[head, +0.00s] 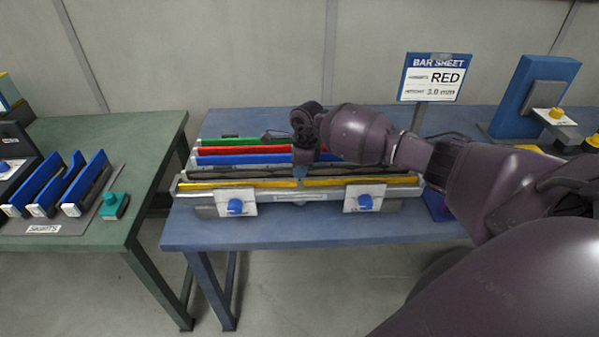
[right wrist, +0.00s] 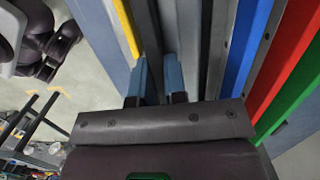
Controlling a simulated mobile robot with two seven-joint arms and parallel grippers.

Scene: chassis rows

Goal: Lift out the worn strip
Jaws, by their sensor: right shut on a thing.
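A long chassis (head: 285,197) lies across the blue table, with a yellow strip (head: 225,185) along its front. Just behind the yellow strip runs a dark strip (head: 240,174), which appears to be the worn one; I cannot make out wear on it. My right gripper (head: 301,171) points down over the middle of the chassis. In the right wrist view its blue fingers (right wrist: 157,85) stand on either side of the dark strip (right wrist: 150,35), shut on it. The yellow strip (right wrist: 127,28) is beside them. My left gripper is out of view.
Blue (head: 245,159), red (head: 240,150) and green (head: 232,142) bars lie behind. A sign (head: 434,77) reads BAR SHEET, RED. A green table (head: 110,145) with blue holders stands left, across a gap.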

